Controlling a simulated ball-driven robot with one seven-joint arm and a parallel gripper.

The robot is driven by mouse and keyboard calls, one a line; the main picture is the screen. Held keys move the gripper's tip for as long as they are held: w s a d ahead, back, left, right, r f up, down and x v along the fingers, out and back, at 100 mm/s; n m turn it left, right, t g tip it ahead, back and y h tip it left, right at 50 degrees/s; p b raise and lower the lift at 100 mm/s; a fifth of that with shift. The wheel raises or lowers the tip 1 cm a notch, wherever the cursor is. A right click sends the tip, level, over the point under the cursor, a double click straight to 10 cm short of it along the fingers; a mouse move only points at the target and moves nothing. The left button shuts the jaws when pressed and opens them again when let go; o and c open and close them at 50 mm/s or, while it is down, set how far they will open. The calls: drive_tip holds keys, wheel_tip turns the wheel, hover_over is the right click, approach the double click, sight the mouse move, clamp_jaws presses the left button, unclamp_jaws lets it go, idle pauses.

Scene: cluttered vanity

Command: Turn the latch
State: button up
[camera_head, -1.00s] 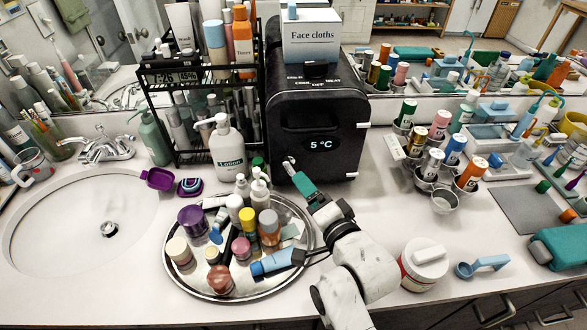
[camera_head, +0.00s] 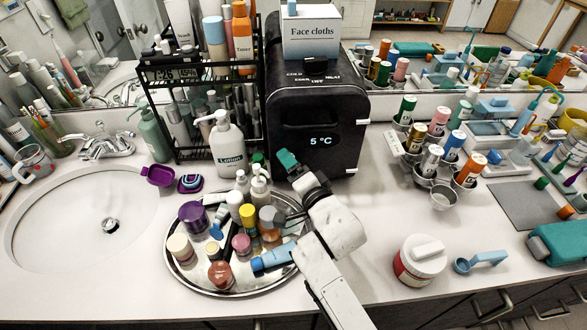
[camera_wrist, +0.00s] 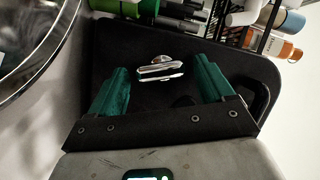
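The black mini fridge (camera_head: 318,125) stands on the counter, its display reading 5 °C. Its silver latch (camera_wrist: 160,68) shows in the wrist view on the dark door front; my gripper hides it in the head view. My gripper (camera_wrist: 162,78) has teal fingers spread apart, one on each side of the latch. I see a gap between the latch and each finger and no contact. In the head view, my gripper (camera_head: 287,160) is at the lower left of the fridge front.
A round metal tray (camera_head: 215,285) with several bottles and jars lies left of my arm. A lotion bottle (camera_head: 228,150) and a black rack (camera_head: 150,90) stand left of the fridge. A white lidded jar (camera_head: 420,262) is at right; the counter between it and the fridge is clear.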

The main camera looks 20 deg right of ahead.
drive_tip(key=c, duration=0.9)
drive_tip(key=n+g+h, duration=0.1)
drive_tip(key=n, duration=0.1)
drive_tip(key=n+g+h, duration=0.1)
drive_tip(key=n, duration=0.2)
drive_tip(key=n+g+h, duration=0.1)
drive_tip(key=n+h, duration=0.1)
drive_tip(key=n, duration=0.1)
drive_tip(key=shift+w+a+r, duration=0.1)
drive_tip(key=shift+a+r, duration=0.2)
drive_tip(key=shift+r, duration=0.05)
drive_tip(key=shift+n, duration=0.3)
idle(0.4)
drive_tip(key=o, duration=1)
drive_tip(key=shift+o, duration=0.2)
